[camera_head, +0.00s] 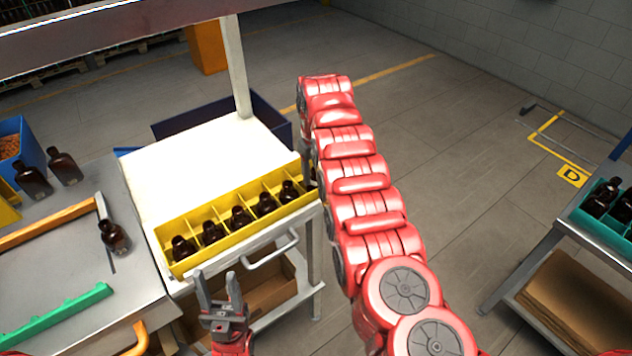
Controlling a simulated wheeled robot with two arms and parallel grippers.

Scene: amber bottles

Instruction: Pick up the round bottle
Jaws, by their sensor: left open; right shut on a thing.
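A yellow divided tray (225,235) on the white table holds several amber bottles with black caps, among them a bottle (184,247) at its left end and a bottle (289,192) near its right end. My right gripper (306,165) is at the tray's right end, shut on a dark amber bottle (312,180) that is mostly hidden by the gripper and my arm. I cannot tell whether that bottle touches the tray floor. My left gripper (217,277) is open and empty, in front of the table's near edge.
A lone amber bottle (114,238) stands on the metal table at left, near a green strip (58,318). Two amber bottles (65,168) stand by a blue bin (22,150). A teal crate (592,222) with bottles is at far right. The white tabletop (200,165) behind the tray is clear.

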